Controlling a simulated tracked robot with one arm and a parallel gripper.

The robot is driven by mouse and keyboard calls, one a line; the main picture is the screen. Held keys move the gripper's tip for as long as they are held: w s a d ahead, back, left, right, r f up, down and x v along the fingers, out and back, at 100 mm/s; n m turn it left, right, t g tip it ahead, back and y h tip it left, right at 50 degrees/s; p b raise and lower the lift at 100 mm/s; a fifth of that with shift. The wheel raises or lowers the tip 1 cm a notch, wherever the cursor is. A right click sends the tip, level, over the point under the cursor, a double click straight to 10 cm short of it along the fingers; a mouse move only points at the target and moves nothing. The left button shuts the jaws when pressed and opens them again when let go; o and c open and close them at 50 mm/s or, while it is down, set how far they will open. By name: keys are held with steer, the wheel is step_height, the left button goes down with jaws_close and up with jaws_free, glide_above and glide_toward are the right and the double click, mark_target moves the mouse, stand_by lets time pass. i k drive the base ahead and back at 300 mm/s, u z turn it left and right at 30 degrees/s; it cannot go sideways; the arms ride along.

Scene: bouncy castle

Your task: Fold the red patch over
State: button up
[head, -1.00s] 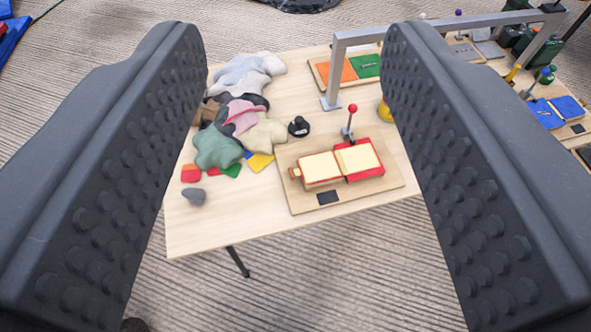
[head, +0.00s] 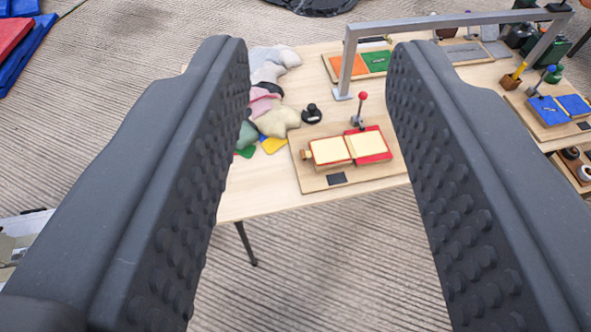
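The red patch (head: 386,154) lies on a wooden board (head: 318,184) on the table, with cream panels on its two halves. The left cream panel (head: 328,151) and the right cream panel (head: 363,146) lie side by side, both facing up. A small wooden tab (head: 306,155) sticks out at the left end. A lever with a red ball (head: 363,96) stands upright behind the patch. My gripper (head: 315,60) is open and empty, its two dark studded fingers framing the board from well short of it.
A grey metal frame (head: 348,62) arches over the table behind the board. A cloth pile (head: 272,100) and a small black knob (head: 311,114) are at its left. An orange and green board (head: 343,68) stands behind; a blue patch board (head: 560,112) is at right.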

mark_target(324, 151)
steer(key=k, duration=1)
steer(key=z, duration=0.5)
steer(key=i, duration=2)
steer(key=u, duration=0.45)
